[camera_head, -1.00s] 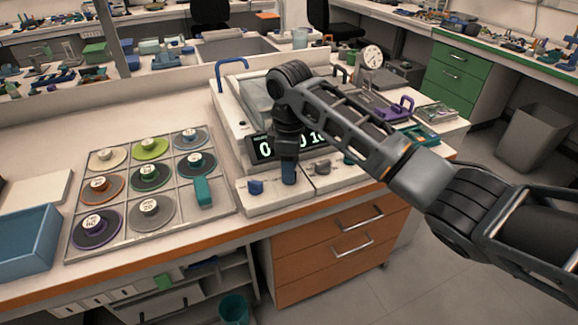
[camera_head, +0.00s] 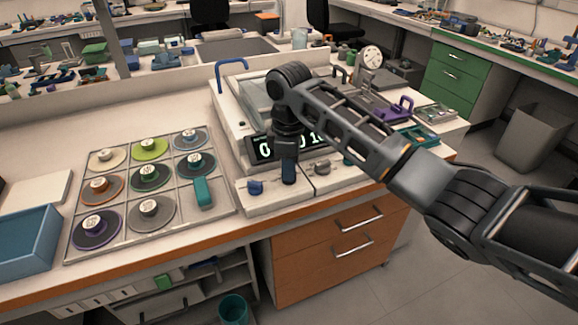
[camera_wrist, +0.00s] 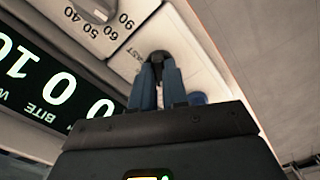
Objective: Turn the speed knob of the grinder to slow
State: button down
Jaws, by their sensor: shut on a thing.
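The grinder is the pale machine with a blue handle (camera_head: 231,64) and a lit digit display (camera_head: 270,148). My gripper (camera_head: 289,180) points down at its front panel, just right of a blue knob (camera_head: 255,188). In the wrist view my blue-grey fingers (camera_wrist: 158,74) are closed on a dark knob (camera_wrist: 160,55). The word FAST (camera_wrist: 128,74) shows on the panel beside it; no slow mark is visible. The fingers hide most of this knob, so its pointer direction cannot be told. In the head view the gripper covers it.
A grey knob (camera_head: 322,167) stands to the right on the panel; its dial numbers show in the wrist view (camera_wrist: 95,20). A tray (camera_head: 170,213) of round discs and a teal block (camera_head: 202,192) lies to the left. Orange drawers (camera_head: 335,255) are below the counter.

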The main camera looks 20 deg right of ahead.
jog(key=shift+r, duration=0.1)
jog(key=m+p, duration=0.1)
jog(key=p, duration=0.2)
jog(key=shift+a+r+m, duration=0.1)
jog(key=shift+r+m, duration=0.05)
jog(key=shift+m, duration=0.25)
jog(key=m+p, duration=0.2)
jog(key=p, duration=0.1)
jog(key=shift+m, duration=0.3)
jog(key=m+p, duration=0.3)
jog(key=shift+m, duration=0.3)
jog(key=shift+f+m+p, duration=0.2)
jog(key=shift+m+p, duration=1)
jog(key=shift+m, duration=0.6)
jog(key=c, duration=1.1)
grip_release()
jog(key=shift+c, duration=0.2)
